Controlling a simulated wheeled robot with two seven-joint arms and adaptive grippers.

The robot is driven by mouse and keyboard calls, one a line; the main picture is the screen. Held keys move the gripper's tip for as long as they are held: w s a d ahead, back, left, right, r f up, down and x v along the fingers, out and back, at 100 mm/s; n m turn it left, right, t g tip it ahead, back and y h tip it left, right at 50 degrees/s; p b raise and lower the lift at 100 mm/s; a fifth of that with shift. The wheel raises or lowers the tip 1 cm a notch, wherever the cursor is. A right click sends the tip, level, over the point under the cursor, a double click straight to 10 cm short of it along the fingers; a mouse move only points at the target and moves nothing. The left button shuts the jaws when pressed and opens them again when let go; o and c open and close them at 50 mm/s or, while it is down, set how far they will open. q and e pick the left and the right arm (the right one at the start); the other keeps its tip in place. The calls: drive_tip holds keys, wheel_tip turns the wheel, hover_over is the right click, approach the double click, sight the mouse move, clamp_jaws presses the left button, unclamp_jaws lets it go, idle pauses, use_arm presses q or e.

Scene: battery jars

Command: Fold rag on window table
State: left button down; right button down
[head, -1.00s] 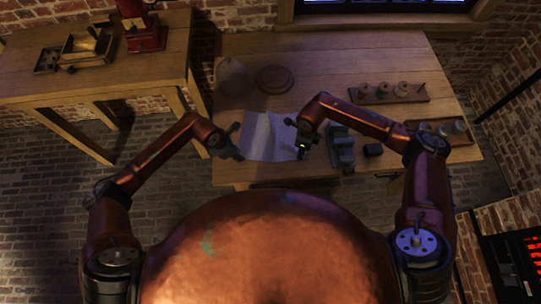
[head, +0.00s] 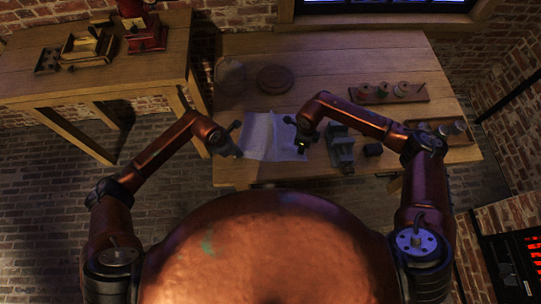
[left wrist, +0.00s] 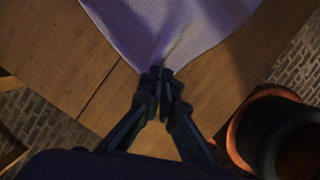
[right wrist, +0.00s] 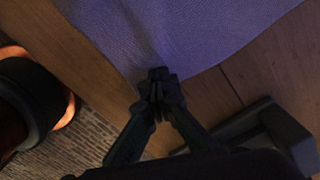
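The pale rag (head: 276,138) lies on the window table (head: 340,55) near its front edge, with a crease running front to back. It also shows in the left wrist view (left wrist: 170,25) and the right wrist view (right wrist: 190,35). My left gripper (head: 238,152) is at the rag's front left corner; in the left wrist view its fingertips (left wrist: 161,74) are closed on the corner, which puckers around them. My right gripper (head: 301,146) is at the right side; in the right wrist view its fingertips (right wrist: 158,74) are together at the rag's edge, apparently pinching it.
A dark grey vise-like tool (head: 341,150) and a small dark block (head: 373,150) stand right of the rag. A round wooden disc (head: 274,79) and a glass jar (head: 230,75) are behind it. Trays with jars (head: 390,94) (head: 440,132) sit at the right.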

sight(300, 160)
drive_tip(key=shift+r, duration=0.1)
idle(0.6)
